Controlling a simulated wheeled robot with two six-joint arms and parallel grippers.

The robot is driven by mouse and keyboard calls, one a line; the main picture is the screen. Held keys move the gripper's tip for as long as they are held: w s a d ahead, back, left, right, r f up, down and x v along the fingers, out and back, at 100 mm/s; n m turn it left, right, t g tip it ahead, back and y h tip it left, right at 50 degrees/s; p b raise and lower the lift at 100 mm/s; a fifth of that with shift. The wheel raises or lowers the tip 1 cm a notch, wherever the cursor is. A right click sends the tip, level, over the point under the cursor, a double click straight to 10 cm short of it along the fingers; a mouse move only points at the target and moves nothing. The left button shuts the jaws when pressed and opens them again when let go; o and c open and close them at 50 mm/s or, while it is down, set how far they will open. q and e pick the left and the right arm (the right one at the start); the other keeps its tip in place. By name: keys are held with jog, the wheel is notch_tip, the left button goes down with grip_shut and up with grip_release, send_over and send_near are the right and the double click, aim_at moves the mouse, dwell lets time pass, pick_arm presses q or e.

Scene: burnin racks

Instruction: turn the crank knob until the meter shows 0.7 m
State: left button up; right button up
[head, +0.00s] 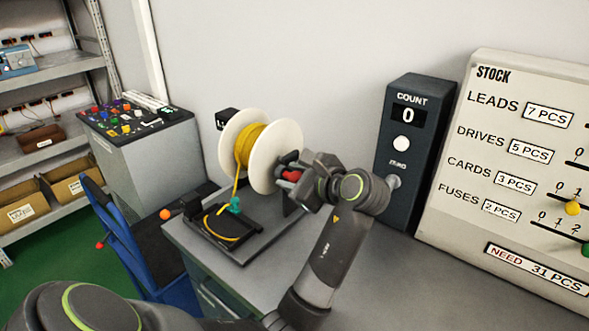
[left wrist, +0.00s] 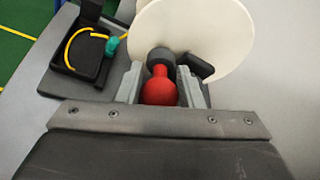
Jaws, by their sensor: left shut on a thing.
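The crank knob is a red ball (left wrist: 159,92) on a short stem, seen between my left gripper's fingers in the left wrist view. My left gripper (head: 286,174) is shut on it beside the right flange of the reel. The reel (head: 226,150) has white flanges and yellow cable wound on its core. The cable runs down past a teal clip (head: 235,205) to a black tray (head: 203,238). I cannot make out a meter reading in metres. My right gripper is not in view.
A dark counter box (head: 408,100) reading 0 stands right of my left arm, beside a large STOCK board (head: 480,150). A blue chair-like frame (head: 130,240) and a grey console (head: 150,160) stand left. The grey bench (head: 420,270) is clear at the front right.

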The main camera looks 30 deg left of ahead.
pick_arm(q)
jog(key=shift+f, duration=0.25)
jog(key=shift+s+d+f, duration=0.1)
jog(key=shift+s+f, duration=0.05)
jog(key=shift+f, duration=1.25)
jog(key=shift+b, duration=0.3)
jog(key=shift+f, duration=0.15)
jog(key=shift+w+d+f, duration=0.1)
jog(key=shift+w+f, duration=0.15)
jog(key=shift+f, duration=0.25)
jog(key=shift+w+d+f, duration=0.1)
jog(key=shift+w+f, duration=0.15)
jog(key=shift+f, duration=0.35)
